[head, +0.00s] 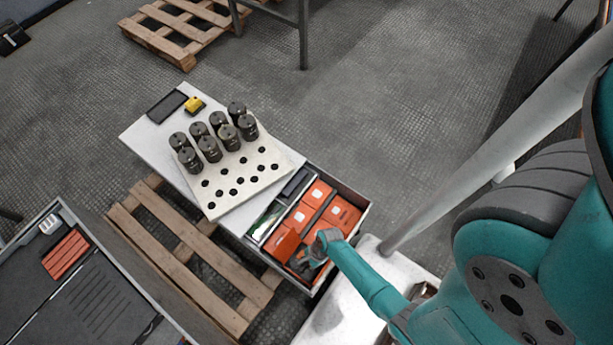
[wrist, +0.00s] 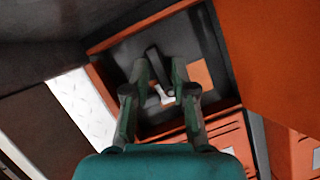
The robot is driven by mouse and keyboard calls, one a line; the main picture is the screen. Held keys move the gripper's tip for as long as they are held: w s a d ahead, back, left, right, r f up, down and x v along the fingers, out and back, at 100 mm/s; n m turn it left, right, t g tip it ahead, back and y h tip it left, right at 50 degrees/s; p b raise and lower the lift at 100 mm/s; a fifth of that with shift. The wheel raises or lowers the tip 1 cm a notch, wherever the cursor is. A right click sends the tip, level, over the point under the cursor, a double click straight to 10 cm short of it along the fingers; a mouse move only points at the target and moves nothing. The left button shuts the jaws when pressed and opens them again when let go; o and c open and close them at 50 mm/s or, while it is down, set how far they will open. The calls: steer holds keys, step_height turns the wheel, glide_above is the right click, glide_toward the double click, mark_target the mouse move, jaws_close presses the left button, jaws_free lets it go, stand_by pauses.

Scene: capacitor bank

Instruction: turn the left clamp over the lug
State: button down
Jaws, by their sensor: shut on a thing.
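My gripper (head: 306,262) reaches down into an orange box at the near corner of the open tray in the head view. In the wrist view my gripper (wrist: 160,72) has its two fingers closed in on a dark narrow bar (wrist: 153,56), which looks like the left clamp, inside an orange-rimmed recess. A small pale metal piece (wrist: 166,98), perhaps the lug, shows between the fingers below the bar. Whether the bar lies over it I cannot tell. The fingers hide much of both, and the head view is too small to show them.
Other orange boxes (head: 342,215) fill the tray, close beside my gripper. Dark cylindrical capacitors (head: 209,149) stand on a pale board with holes (head: 225,196). A yellow object (head: 195,104) lies behind them. An orange wall (wrist: 270,60) rises close on the right in the wrist view.

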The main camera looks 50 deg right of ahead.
stand_by(0.4)
steer(key=c, duration=1)
jaws_free()
steer(key=shift+r, duration=0.1)
steer(key=v, duration=1.1)
steer(key=shift+d+r, duration=0.25)
steer(key=shift+r, duration=0.1)
steer(key=shift+s, duration=0.1)
